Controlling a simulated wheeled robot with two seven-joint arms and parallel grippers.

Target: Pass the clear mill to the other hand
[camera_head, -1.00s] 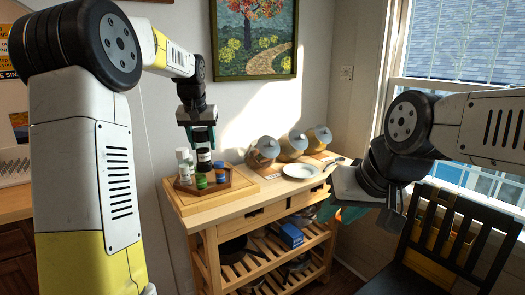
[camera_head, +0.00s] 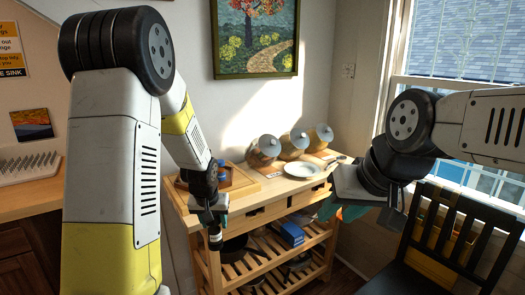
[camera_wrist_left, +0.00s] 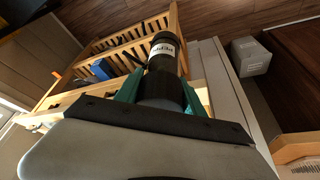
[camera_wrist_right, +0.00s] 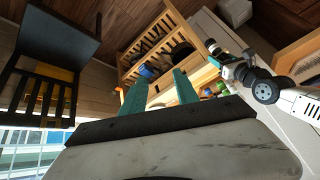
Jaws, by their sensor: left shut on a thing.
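My left gripper (camera_head: 212,212) is shut on the mill (camera_head: 215,240), which hangs below the fingers in front of the cart. In the left wrist view the mill (camera_wrist_left: 167,52) has a dark body and a white label with dark lettering, and it sticks out past the teal fingers. My right gripper (camera_head: 345,207) is well to the right, apart from the mill. In the right wrist view its fingers (camera_wrist_right: 160,88) are spread with nothing between them. The mill (camera_wrist_right: 213,47) shows there too, at the upper right in the left gripper.
The wooden cart (camera_head: 262,215) stands behind. On it are several lidded jars (camera_head: 293,145), a white plate (camera_head: 301,170) and a tray (camera_head: 244,183) partly hidden by my left arm. A black chair (camera_head: 440,230) stands at the right. Space between the grippers looks free.

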